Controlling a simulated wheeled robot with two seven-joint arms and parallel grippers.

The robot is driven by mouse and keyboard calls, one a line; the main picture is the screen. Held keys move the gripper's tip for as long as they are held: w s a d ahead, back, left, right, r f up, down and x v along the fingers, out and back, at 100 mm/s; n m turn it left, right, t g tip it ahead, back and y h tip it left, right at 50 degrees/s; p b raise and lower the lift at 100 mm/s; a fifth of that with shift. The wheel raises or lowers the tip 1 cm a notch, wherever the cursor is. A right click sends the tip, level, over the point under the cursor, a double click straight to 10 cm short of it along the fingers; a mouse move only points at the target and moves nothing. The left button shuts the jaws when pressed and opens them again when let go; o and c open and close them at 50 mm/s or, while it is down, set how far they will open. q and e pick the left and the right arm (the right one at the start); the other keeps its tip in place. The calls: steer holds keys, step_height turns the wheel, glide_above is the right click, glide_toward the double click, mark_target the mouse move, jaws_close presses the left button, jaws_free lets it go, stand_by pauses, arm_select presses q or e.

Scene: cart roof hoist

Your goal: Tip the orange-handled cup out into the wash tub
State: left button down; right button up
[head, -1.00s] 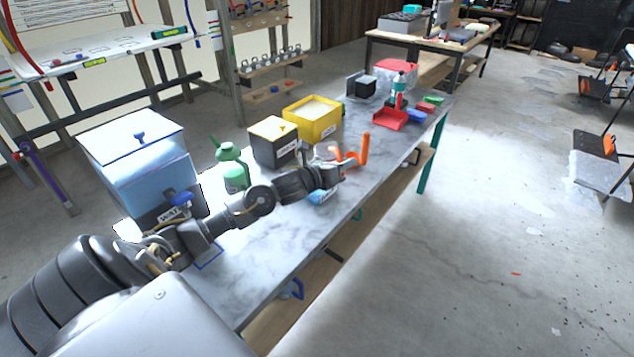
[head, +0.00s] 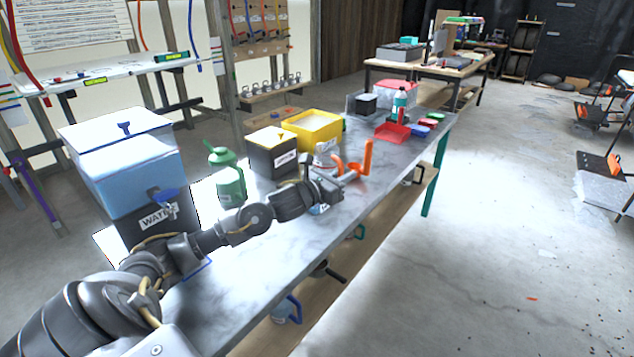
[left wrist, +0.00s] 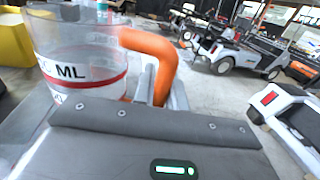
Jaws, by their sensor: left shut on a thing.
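My left gripper (head: 337,183) is shut on the orange handle (head: 367,156) of a clear cup, above the marble-topped bench. In the left wrist view the handle (left wrist: 160,62) runs down between the fingers. The cup body (left wrist: 80,60) there is see-through, with a red ring and "ML" lettering, and looks roughly upright. Its contents cannot be made out. In the head view the cup body (head: 325,152) is faint and partly behind the gripper. A yellow open tub (head: 326,140) stands just behind the cup on the bench; I cannot read a wash label on it. My right gripper is out of view.
A black box with a yellow lid (head: 273,158), a green jug (head: 229,178) and a water tank (head: 120,165) stand along the bench's back side. A red tray (head: 392,132) lies farther along. The bench top (head: 270,275) is clear near its front edge.

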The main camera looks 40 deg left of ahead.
mark_target(339, 168)
arm_select(q)
steer(key=shift+r, duration=0.15)
steer(key=shift+r+p, duration=0.8)
steer(key=shift+r, duration=0.65)
steer(key=shift+f, duration=0.1)
